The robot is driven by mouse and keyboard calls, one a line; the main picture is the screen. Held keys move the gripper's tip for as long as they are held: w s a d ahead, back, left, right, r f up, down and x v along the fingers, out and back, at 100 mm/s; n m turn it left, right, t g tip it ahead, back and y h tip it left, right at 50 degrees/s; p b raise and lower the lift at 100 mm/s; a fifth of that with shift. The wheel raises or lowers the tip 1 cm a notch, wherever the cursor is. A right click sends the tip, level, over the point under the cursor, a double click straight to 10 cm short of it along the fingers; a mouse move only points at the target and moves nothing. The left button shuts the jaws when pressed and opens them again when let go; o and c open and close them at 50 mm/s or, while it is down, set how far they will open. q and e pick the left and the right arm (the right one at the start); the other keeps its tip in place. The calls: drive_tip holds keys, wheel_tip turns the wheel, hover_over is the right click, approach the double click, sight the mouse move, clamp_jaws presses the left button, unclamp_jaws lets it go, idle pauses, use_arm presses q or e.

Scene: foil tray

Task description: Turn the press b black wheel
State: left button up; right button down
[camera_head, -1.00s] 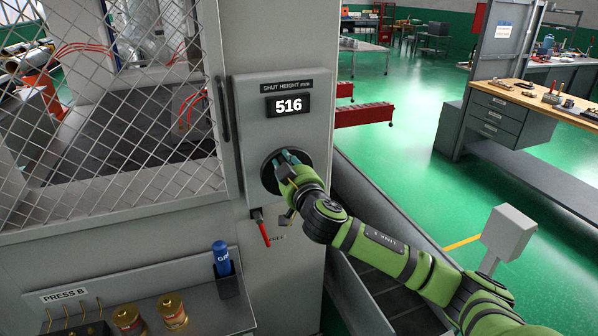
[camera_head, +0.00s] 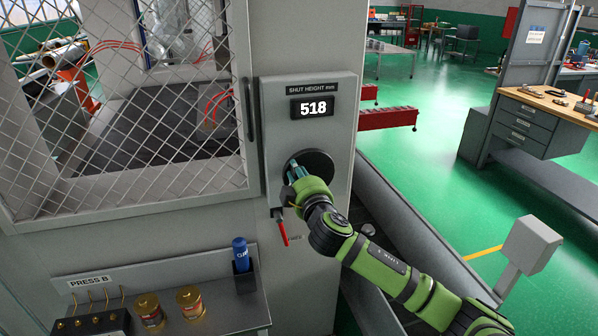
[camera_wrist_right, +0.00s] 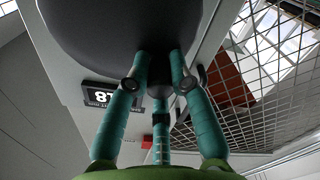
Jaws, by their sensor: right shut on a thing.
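The black wheel (camera_head: 320,163) is a round dark disc on the grey panel of press B, below the display (camera_head: 313,108), which reads 518. My right gripper (camera_head: 291,172) is at the left side of the wheel, its teal fingers shut on the wheel's small knob. In the right wrist view the wheel (camera_wrist_right: 105,30) fills the top, and the fingers of my right gripper (camera_wrist_right: 160,84) close around the dark knob (camera_wrist_right: 160,90). The gripper hides part of the wheel's lower face in the head view. My left gripper is not in view.
A red-handled lever (camera_head: 283,232) hangs just below the wheel. The wire mesh guard (camera_head: 130,110) is to the left. A shelf (camera_head: 225,312) below holds a blue bottle (camera_head: 241,255) and gold cans (camera_head: 190,301). A grey chute (camera_head: 395,215) runs right of the press.

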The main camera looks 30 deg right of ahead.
idle(0.4)
drive_tip(key=c, duration=1.1)
unclamp_jaws()
drive_tip(key=shift+a+f, duration=0.1)
drive_tip(key=v, duration=1.2)
drive_tip(key=shift+w, duration=0.1)
